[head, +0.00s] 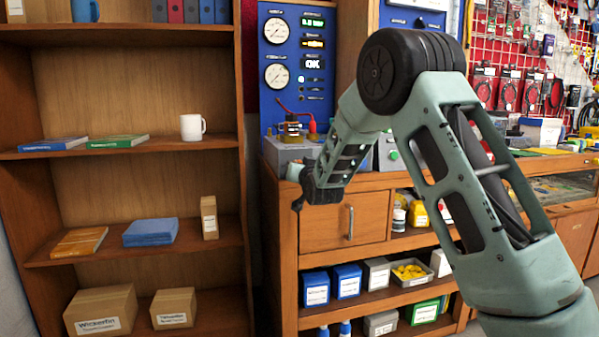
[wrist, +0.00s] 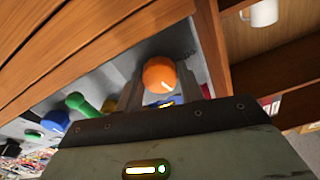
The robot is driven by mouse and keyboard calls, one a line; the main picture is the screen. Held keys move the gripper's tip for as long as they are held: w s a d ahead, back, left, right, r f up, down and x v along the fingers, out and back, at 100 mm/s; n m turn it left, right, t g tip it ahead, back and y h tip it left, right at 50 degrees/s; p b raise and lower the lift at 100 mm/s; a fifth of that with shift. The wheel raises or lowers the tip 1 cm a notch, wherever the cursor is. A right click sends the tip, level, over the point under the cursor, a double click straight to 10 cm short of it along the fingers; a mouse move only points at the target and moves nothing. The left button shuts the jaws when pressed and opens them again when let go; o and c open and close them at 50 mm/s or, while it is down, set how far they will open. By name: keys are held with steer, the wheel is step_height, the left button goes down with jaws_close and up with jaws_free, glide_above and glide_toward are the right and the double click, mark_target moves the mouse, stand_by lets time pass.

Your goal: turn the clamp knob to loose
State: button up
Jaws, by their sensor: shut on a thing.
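In the wrist view, a round orange knob (wrist: 160,74), which I take to be the clamp knob, sits between the fingers of my gripper (wrist: 158,93). The fingers are shut on it from both sides. Its marking cannot be read, so its turned position cannot be told. In the head view, my gripper (head: 296,174) is at the front left of the grey testbench (head: 287,151); the knob is hidden there. A regulator (head: 292,128) with red parts stands on the bench.
A blue gauge panel (head: 290,92) rises behind the bench. A blue knob (wrist: 54,121) and a green part (wrist: 84,105) lie left of the orange knob. A wooden shelf upright (head: 248,180) stands close on the left, with a white mug (head: 191,128) on the shelf.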

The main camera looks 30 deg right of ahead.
steer(key=n, duration=1.3)
steer(key=shift+f+n+b, duration=0.25)
steer(key=shift+n+b, duration=0.05)
steer(key=shift+n, duration=0.1)
stand_by(0.4)
steer(key=o, duration=0.7)
steer(key=shift+r, duration=0.1)
steer(key=p+v, duration=0.1)
steer(key=v, duration=1.6)
steer(key=shift+s+a+r, duration=0.1)
steer(key=shift+s+r, duration=0.05)
steer(key=shift+s, duration=0.1)
